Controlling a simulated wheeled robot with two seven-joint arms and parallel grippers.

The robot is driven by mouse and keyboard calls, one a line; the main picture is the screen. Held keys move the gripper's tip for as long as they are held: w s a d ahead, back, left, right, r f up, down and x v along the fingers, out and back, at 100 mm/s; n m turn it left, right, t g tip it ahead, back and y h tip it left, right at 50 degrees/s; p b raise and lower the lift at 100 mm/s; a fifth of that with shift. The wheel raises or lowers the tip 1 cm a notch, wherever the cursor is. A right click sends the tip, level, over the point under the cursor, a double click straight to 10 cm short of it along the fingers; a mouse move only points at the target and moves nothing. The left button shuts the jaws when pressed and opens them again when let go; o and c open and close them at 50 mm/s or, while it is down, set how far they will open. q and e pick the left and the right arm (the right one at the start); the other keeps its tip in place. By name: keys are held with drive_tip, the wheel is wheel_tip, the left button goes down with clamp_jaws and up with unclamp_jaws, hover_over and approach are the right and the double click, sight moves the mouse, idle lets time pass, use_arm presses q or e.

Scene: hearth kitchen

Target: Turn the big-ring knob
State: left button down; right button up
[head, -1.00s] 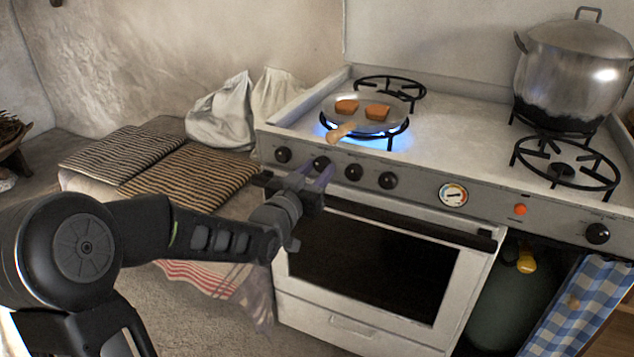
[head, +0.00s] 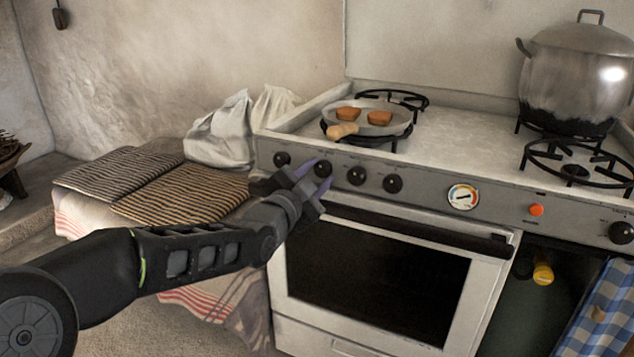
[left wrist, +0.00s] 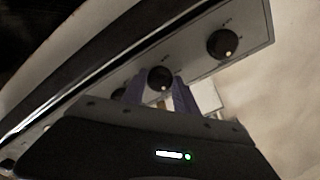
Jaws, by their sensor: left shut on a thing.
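A row of black knobs runs along the grey front panel of the stove. My left gripper (head: 312,170) is shut on the second knob from the left (head: 323,168). In the left wrist view that knob (left wrist: 160,78) sits between the purple fingertips, its pale pointer mark showing. Another black knob (head: 282,159) is to its left and two more, one nearer (head: 356,176) and one farther (head: 392,184), are to its right. The front left burner under the pan (head: 350,118) shows no flame. My right gripper is not in view.
The pan holds two brown pieces, and its wooden handle (head: 342,130) points over the stove's front edge, above the gripper. The oven door handle (head: 420,226) runs below the knobs. A large steel pot (head: 570,80) stands at the back right. Folded striped cloths (head: 180,195) lie left.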

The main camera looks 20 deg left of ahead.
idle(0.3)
use_arm(q)
drive_tip(key=c, duration=0.9)
unclamp_jaws()
drive_tip(key=shift+c, duration=0.2)
drive_tip(key=s+p, duration=0.1)
drive_tip(key=s, duration=0.6)
drive_tip(key=shift+s, duration=0.4)
